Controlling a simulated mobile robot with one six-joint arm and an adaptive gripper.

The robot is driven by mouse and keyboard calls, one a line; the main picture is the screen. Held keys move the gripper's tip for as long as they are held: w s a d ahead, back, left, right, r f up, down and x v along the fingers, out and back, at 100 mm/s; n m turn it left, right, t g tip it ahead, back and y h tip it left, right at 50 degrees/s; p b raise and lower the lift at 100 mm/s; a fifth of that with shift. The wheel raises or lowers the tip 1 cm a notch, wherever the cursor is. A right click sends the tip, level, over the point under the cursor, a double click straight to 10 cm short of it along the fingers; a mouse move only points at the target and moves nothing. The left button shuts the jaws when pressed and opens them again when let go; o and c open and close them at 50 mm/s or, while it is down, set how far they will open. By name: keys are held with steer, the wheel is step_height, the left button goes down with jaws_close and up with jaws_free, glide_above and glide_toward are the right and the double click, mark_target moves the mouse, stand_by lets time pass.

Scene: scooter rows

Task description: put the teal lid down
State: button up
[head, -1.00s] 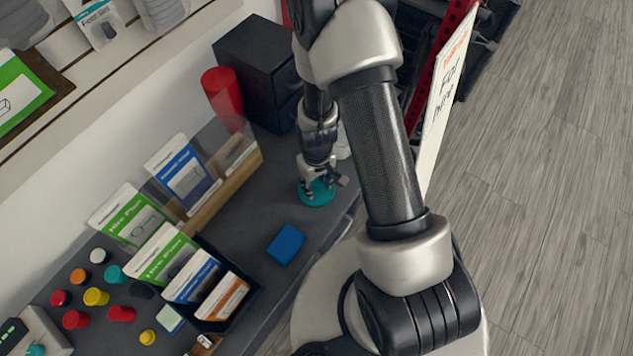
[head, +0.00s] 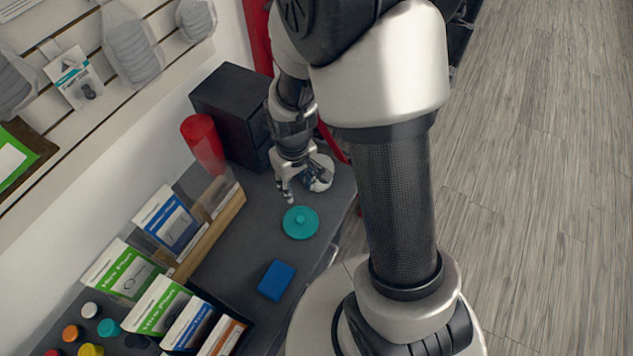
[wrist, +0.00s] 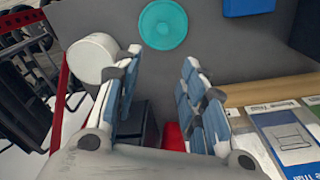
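A blue block (head: 276,280) lies in front of the lid on the counter. A black drawer box (head: 236,112) and a red cylinder (head: 203,143) stand at the back. Card holders (head: 170,225) line the left. Bare counter (head: 240,245) lies between them and the lid.

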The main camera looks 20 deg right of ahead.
steer(key=s+r+m+t, duration=0.1)
steer(key=s+r, duration=0.2)
steer(key=r, duration=0.5)
steer(key=s+r+t, duration=0.1)
steer(key=s+r, duration=0.1)
steer(key=r, duration=0.6)
steer(key=s+r+m+t, duration=0.1)
steer(key=s+r+t, duration=0.1)
steer(key=s+r, duration=0.6)
steer(key=shift+s+r, duration=0.3)
steer(key=shift+s, duration=1)
